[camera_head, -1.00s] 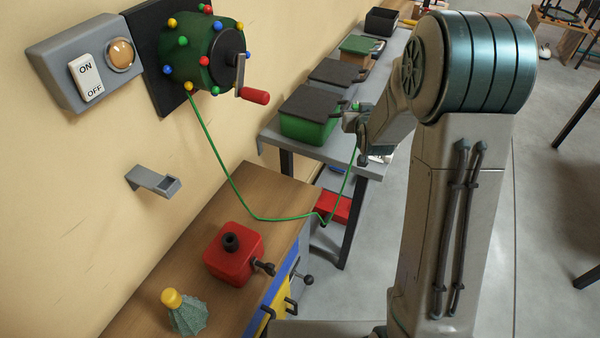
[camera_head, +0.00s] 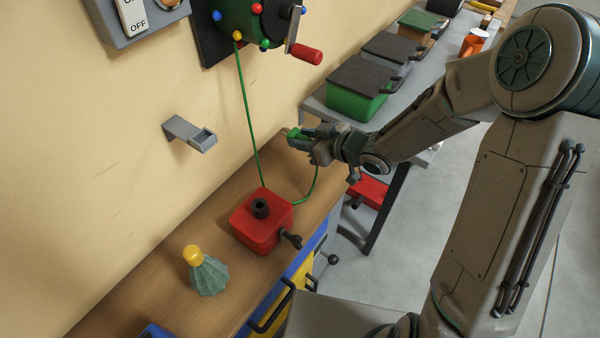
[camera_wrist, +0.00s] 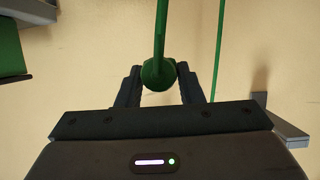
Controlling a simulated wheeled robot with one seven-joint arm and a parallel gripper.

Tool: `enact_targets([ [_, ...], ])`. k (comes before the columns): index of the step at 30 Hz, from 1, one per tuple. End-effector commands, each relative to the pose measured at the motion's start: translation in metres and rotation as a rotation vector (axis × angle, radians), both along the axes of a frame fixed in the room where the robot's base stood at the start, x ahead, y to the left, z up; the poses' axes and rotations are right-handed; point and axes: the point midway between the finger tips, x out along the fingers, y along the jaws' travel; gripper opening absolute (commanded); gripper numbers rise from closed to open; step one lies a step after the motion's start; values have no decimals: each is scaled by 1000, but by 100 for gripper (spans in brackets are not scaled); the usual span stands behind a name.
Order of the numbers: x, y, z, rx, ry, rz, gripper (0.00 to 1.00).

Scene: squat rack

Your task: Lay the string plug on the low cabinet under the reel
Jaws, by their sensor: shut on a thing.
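My gripper (camera_head: 301,137) is shut on the green string plug (camera_head: 292,132), held in the air above the far end of the low wooden-topped cabinet (camera_head: 165,250). In the wrist view the plug (camera_wrist: 158,74) sits between the two fingers, with green string running up from it. The string (camera_head: 248,110) hangs from the dark green reel (camera_head: 250,22), which is on the wall and partly cut off at the top. It dips behind the red box and rises to my gripper.
On the cabinet stand a red box (camera_head: 262,222) with a black knob and a teal fluted object (camera_head: 207,275) with a yellow top. A grey wall bracket (camera_head: 190,133) juts out above. A grey table with a green bin (camera_head: 355,88) stands beyond. Bare wood lies near the wall.

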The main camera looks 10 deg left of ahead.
Motion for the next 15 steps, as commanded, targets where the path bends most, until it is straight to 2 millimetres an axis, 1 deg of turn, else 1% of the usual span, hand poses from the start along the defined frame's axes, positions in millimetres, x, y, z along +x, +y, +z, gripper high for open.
enact_targets([
  [1, -3, 2, -18, 2, 1, 12, 0],
  [8, -9, 7, -69, 4, 0, 38, 0],
  [9, -9, 7, -79, 5, 0, 39, 0],
  [12, -9, 7, -94, 4, -2, 41, 0],
  [15, -10, 7, -103, 3, -3, 42, 0],
])
